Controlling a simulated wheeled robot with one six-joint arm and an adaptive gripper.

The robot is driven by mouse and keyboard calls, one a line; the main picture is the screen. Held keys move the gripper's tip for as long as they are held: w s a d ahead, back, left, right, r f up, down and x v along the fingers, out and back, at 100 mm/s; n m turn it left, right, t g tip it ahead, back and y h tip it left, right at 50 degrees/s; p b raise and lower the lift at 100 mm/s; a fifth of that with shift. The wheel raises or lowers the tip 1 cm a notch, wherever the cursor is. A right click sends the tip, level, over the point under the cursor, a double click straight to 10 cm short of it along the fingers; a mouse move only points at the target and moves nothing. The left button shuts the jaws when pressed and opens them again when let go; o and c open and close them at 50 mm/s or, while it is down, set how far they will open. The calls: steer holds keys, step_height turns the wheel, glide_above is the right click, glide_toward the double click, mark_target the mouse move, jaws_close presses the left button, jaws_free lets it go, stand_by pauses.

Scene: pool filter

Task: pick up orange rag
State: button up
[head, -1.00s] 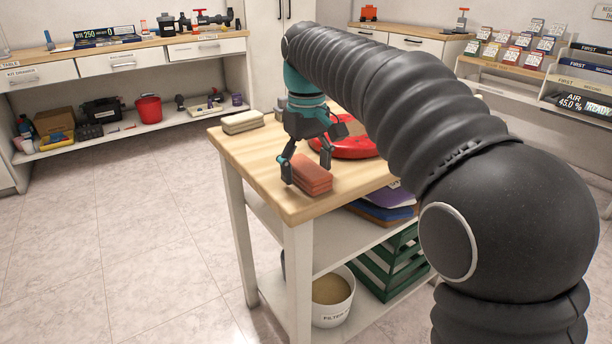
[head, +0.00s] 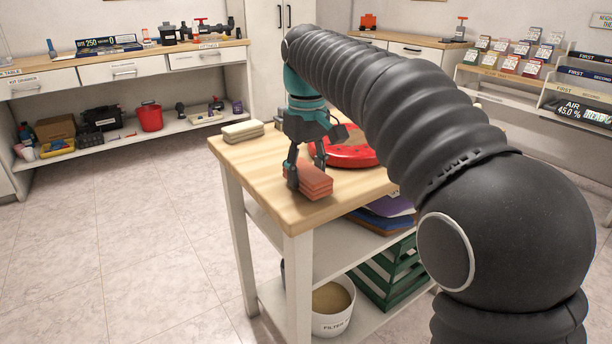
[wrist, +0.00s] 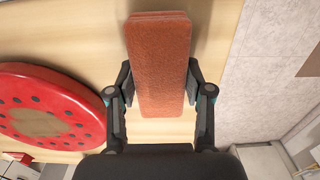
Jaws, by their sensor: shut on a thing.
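The orange rag (head: 314,181) is a folded, layered block near the front corner of the wooden table top. In the wrist view the rag (wrist: 158,62) stretches lengthwise away from my gripper (wrist: 160,84), with a finger against each long side. My gripper (head: 306,178) is shut on the rag from above in the head view. Whether the rag is clear of the table top cannot be told.
A round red lid-like disc (head: 350,152) lies right behind the rag and also shows at left in the wrist view (wrist: 45,108). A pale folded stack (head: 242,131) sits at the table's back left. The table top (head: 262,173) is bare left of the rag.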

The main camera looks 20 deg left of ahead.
mark_target(306, 170)
step_height(306, 170, up, 3)
steer(key=shift+r+p, duration=0.15)
steer(key=shift+p, duration=0.25)
steer(key=s+d+r, duration=0.1)
steer(key=d+r, duration=0.5)
steer(key=d, duration=0.5)
steer(key=shift+d+r, duration=0.2)
steer(key=shift+d, duration=0.1)
steer(key=shift+s, duration=0.1)
